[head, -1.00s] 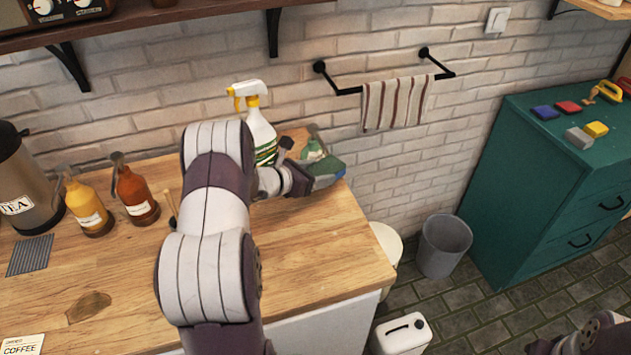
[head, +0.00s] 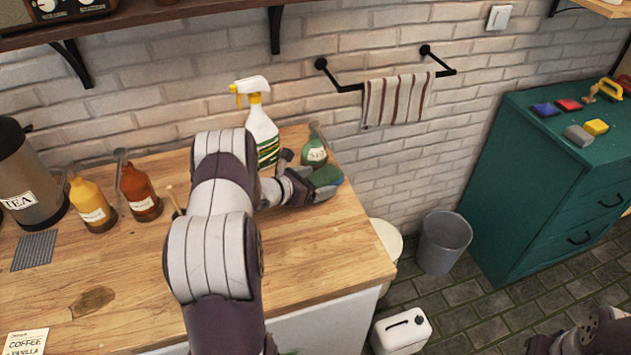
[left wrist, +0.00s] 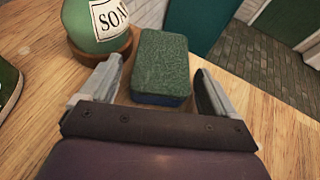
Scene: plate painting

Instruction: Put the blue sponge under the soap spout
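The sponge (left wrist: 160,65), green on top with a blue lower layer, lies on the wooden counter in the left wrist view. In the head view the sponge (head: 327,176) is partly hidden by my left gripper (head: 309,188). In the left wrist view my left gripper (left wrist: 158,72) is open, with one finger on each side of the sponge and a gap on both sides. The green soap bottle (left wrist: 98,25) stands on a round wooden base just left of the sponge. The bottle (head: 314,152) is behind it in the head view. The spout is outside the wrist view.
A white spray bottle (head: 262,130) stands left of the soap bottle. Orange (head: 138,192) and yellow (head: 92,205) bottles stand further left. The counter's right edge is close to the sponge. Other sponges lie on the green cabinet (head: 530,180).

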